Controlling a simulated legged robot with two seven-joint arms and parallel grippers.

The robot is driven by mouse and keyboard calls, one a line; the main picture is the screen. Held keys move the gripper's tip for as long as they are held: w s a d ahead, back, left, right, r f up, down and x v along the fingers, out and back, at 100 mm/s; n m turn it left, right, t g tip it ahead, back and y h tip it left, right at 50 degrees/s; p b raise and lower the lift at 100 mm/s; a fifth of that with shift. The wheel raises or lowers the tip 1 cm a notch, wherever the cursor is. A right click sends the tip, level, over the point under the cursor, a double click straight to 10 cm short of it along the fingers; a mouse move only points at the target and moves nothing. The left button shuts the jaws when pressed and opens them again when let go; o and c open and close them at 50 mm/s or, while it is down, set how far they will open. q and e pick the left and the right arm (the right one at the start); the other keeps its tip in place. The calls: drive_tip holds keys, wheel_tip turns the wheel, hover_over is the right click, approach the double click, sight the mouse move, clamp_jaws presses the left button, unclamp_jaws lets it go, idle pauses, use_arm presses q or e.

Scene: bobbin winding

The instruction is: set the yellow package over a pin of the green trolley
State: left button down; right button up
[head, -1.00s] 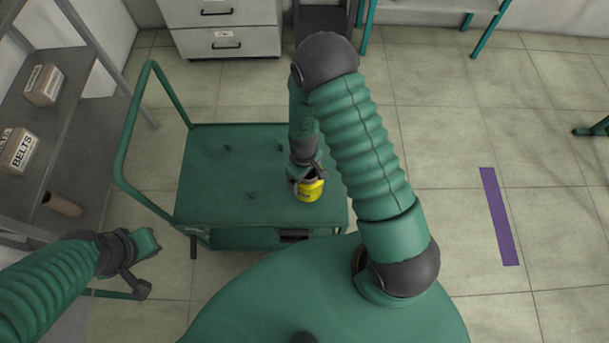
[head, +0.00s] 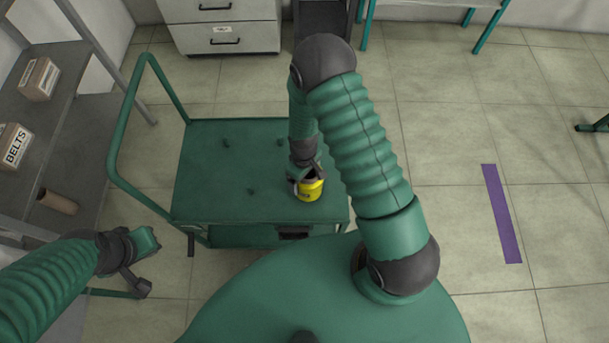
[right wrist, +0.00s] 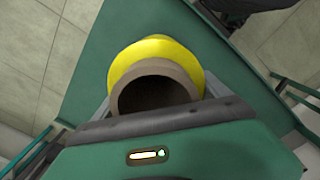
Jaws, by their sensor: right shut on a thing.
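The yellow package (head: 311,190) is a yellow winding on a brown hollow core. My right gripper (head: 305,178) is shut on it over the front right part of the green trolley (head: 215,190). In the right wrist view, the package (right wrist: 155,52) shows its open brown core end towards the camera. Whether a pin is under the package is hidden. My left gripper (head: 148,264) is off the trolley's left side, empty; its jaw opening is unclear.
The trolley's push handle (head: 115,130) rises on its left. A grey shelf (head: 60,130) with a BELTS box (head: 15,147) and a brown tube (head: 57,202) stands at left. A drawer cabinet (head: 222,30) is behind. The floor at right is clear, with a purple strip (head: 501,212).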

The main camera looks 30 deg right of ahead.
drive_tip(key=shift+f, duration=0.25)
drive_tip(key=o, duration=1.6)
drive_tip(key=shift+c, duration=0.2)
wheel_tip(320, 180, up, 17)
drive_tip(key=p, duration=0.1)
drive_tip(key=shift+w, duration=0.15)
drive_tip(key=shift+f, duration=0.1)
